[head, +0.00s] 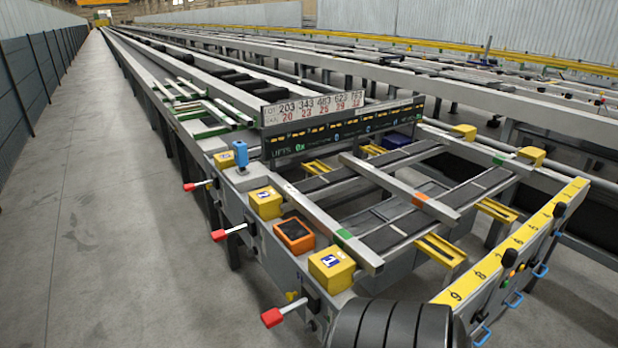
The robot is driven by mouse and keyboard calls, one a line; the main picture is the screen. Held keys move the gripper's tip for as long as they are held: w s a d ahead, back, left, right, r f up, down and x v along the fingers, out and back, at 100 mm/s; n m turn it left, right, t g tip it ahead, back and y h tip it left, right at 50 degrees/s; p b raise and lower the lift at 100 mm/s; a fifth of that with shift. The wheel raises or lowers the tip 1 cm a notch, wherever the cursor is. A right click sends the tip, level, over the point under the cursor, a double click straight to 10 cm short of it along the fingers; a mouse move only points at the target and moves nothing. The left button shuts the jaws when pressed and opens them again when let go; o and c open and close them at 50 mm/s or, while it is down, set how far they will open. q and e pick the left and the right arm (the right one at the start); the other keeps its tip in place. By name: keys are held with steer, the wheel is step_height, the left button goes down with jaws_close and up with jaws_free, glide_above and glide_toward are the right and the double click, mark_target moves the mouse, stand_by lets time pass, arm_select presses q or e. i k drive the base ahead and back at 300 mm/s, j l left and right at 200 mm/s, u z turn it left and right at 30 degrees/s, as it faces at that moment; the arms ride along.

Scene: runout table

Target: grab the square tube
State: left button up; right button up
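Two long grey square-section bars lie across the near end of the runout table, and either could be the square tube. One bar (315,215) has a green band near its front end and lies on the left. The other bar (385,180) has an orange band and lies to its right. Both rest slanted, apart from each other, over dark slatted strips (400,222). I cannot tell from their ends whether they are hollow. Neither of my grippers is in view, and nothing is seen touching the bars.
Yellow blocks (332,268), an orange-framed box (294,235) and red-tipped levers (230,232) line the table's left edge. A numbered sign (312,107) stands behind the bars. A yellow numbered rail (515,240) borders the right. The floor (110,220) at left is clear.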

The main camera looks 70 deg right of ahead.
mark_target(361, 254)
steer(key=i+z, duration=0.6)
steer(key=z, duration=0.2)
steer(key=i+z, duration=0.7)
steer(key=z, duration=0.15)
steer(key=i+j+z, duration=0.2)
steer(key=z, duration=0.2)
steer(key=i+j+z, duration=0.25)
steer(key=z, duration=0.2)
steer(key=i+j+z, duration=0.4)
steer(key=j+z, duration=0.45)
steer(key=i+l, duration=0.05)
steer(key=l, duration=0.05)
